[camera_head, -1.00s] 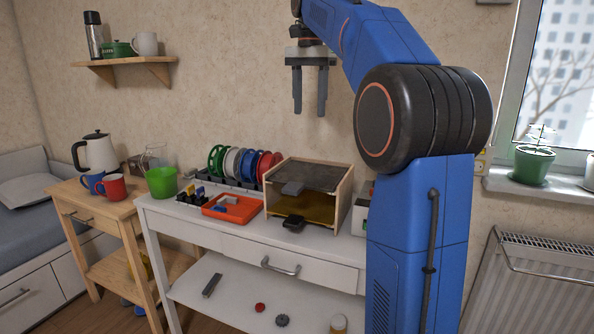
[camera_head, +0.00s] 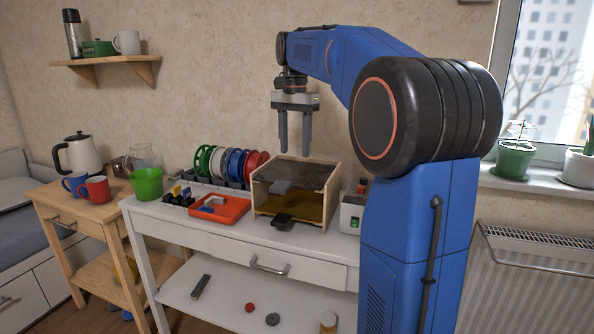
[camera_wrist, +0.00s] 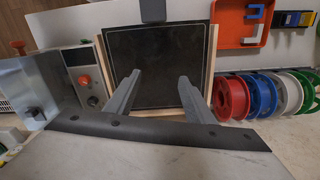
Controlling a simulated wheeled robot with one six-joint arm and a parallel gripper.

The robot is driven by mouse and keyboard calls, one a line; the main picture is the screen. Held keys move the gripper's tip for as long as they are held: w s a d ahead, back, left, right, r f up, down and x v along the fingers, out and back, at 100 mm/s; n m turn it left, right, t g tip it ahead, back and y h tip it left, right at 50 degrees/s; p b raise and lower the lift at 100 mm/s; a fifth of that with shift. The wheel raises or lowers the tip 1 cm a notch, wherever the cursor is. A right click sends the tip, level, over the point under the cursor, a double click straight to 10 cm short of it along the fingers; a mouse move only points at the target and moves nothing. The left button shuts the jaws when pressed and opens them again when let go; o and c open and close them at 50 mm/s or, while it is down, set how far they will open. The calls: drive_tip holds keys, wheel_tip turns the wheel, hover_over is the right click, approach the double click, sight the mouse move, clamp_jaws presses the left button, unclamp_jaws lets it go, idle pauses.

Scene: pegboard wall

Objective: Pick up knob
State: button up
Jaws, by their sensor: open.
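My gripper (camera_head: 295,150) is open and empty, fingers pointing down above the wooden-sided box on the white workbench. In the wrist view its fingertips (camera_wrist: 158,78) are spread over the box's dark top plate. On the bench's lower shelf lie a small dark grey round piece (camera_head: 272,319), which looks like a knob, and a small red round piece (camera_head: 250,307). Both are far below my gripper. In the wrist view a control box (camera_wrist: 80,75) shows an orange-red knob or button (camera_wrist: 84,82) and a dark knob. I cannot tell which is the task's knob.
The wooden-sided box (camera_head: 326,198) stands on the white bench. Left of it are an orange tray (camera_head: 235,214), a row of coloured spools (camera_head: 205,160) and a green cup (camera_head: 146,184). A grey rod and a jar (camera_head: 328,322) lie apart on the lower shelf.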

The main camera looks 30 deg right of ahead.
sight(296, 167)
drive_tip(key=f, duration=0.3)
drive_tip(key=shift+w+d+f, duration=0.1)
drive_tip(key=shift+d+f, duration=0.2)
drive_tip(key=shift+f, duration=0.85)
drive_tip(key=c, duration=1.1)
